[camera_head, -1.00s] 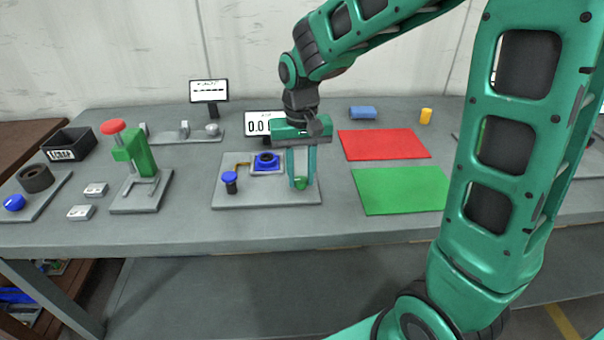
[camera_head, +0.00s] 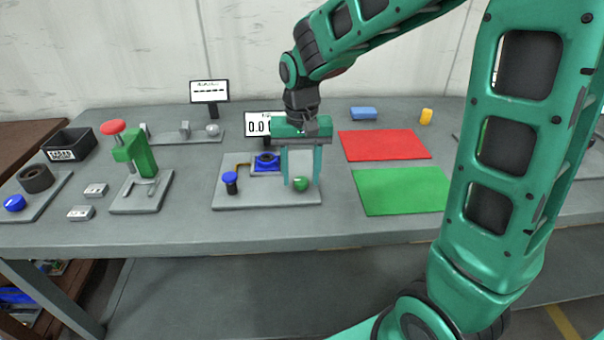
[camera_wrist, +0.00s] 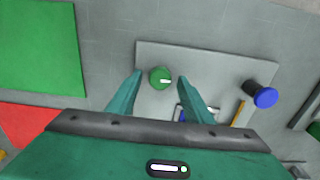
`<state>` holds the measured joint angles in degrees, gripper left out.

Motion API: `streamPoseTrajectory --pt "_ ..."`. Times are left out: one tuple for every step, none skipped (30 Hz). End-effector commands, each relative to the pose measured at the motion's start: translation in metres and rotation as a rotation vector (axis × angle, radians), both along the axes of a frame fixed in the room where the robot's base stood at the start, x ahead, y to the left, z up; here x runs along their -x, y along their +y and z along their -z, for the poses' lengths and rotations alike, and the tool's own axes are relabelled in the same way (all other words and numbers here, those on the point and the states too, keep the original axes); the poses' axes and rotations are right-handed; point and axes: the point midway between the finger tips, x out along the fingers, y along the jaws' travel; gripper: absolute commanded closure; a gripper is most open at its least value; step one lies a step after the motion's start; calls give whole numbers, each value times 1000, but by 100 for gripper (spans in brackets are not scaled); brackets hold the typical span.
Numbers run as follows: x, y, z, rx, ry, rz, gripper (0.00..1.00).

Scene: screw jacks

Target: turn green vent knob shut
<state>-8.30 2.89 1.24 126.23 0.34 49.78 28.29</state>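The green vent knob (camera_head: 300,184) sits near the front right of a grey base plate (camera_head: 262,198). In the wrist view the knob (camera_wrist: 160,77) shows a short white mark on its right side. My gripper (camera_head: 302,182) points down over the plate. In the wrist view my gripper (camera_wrist: 160,80) is open, with one finger on each side of the knob and a gap between each finger and it. The exact height of the fingertips against the knob is hard to tell.
A display (camera_head: 258,124) stands behind my gripper. Red (camera_head: 384,144) and green (camera_head: 402,190) mats lie to the right. A green press (camera_head: 136,158) stands left.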

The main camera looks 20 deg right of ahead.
Motion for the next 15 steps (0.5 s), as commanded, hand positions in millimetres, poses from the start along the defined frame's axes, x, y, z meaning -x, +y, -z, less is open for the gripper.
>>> streamPoseTrajectory --pt "0 0 0 1 1 -1 54" --pt "1 0 0 0 2 -1 54" --pt "1 0 1 0 2 -1 54" --pt "1 0 1 0 3 -1 54" --pt "1 0 0 0 3 -1 54" --pt "1 0 -1 0 3 -2 54" --pt "1 0 -3 0 2 -2 54" --pt "1 0 -5 0 2 -2 54" --pt "1 0 -9 0 3 -2 54" --pt "1 0 -13 0 2 -2 54" --pt "1 0 -17 0 1 -2 54" --pt "1 0 -24 0 1 -2 54" --pt "1 0 -29 -1 -1 -2 54" --pt "1 0 -35 0 0 -2 54" --pt "1 0 -43 -1 0 -2 54"
